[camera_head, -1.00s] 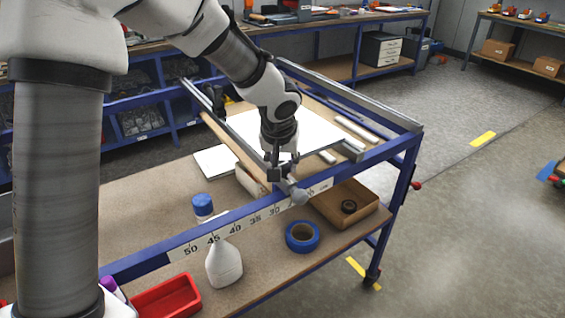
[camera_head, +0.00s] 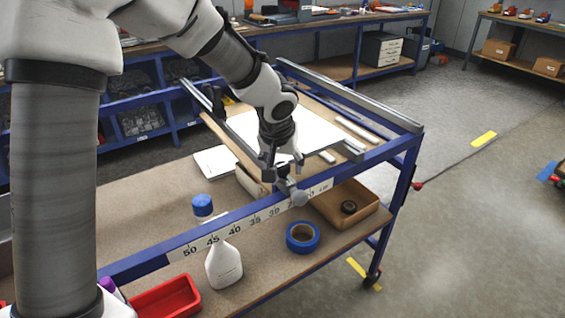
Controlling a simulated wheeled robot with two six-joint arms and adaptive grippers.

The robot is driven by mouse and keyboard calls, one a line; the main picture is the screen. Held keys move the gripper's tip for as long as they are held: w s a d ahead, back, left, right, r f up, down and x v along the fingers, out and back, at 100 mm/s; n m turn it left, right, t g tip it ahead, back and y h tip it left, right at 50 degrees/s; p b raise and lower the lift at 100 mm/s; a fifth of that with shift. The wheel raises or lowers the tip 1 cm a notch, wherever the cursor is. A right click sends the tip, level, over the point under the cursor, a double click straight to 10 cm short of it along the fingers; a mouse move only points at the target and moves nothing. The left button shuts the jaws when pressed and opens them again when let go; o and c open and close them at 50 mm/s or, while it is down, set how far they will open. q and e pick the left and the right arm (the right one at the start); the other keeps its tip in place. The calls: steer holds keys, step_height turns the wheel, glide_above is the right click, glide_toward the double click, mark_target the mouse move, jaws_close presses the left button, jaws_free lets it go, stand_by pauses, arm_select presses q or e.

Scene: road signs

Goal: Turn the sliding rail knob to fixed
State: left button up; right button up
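The sliding rail (camera_head: 222,118) is a long metal bar running from the back left to the front blue scale rail (camera_head: 215,235) of the worktable. At its front end, a grey knob (camera_head: 299,198) sticks out over the scale rail. My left gripper (camera_head: 284,168) points down just above and behind the knob, over the rail's front end. Its fingers are spread apart with nothing seen between them, and it looks apart from the knob's round end. The knob's exact turn angle is too small to tell. My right gripper is not in view.
Below the scale rail stand a white bottle with a blue cap (camera_head: 224,265), a blue tape roll (camera_head: 302,237), a brown tray (camera_head: 366,213) and a red bin (camera_head: 166,298). A white sheet (camera_head: 312,128) lies behind the gripper.

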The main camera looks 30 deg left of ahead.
arm_select(q)
steer(key=v, duration=0.7)
steer(key=shift+r, duration=0.2)
steer(key=shift+s, duration=0.15)
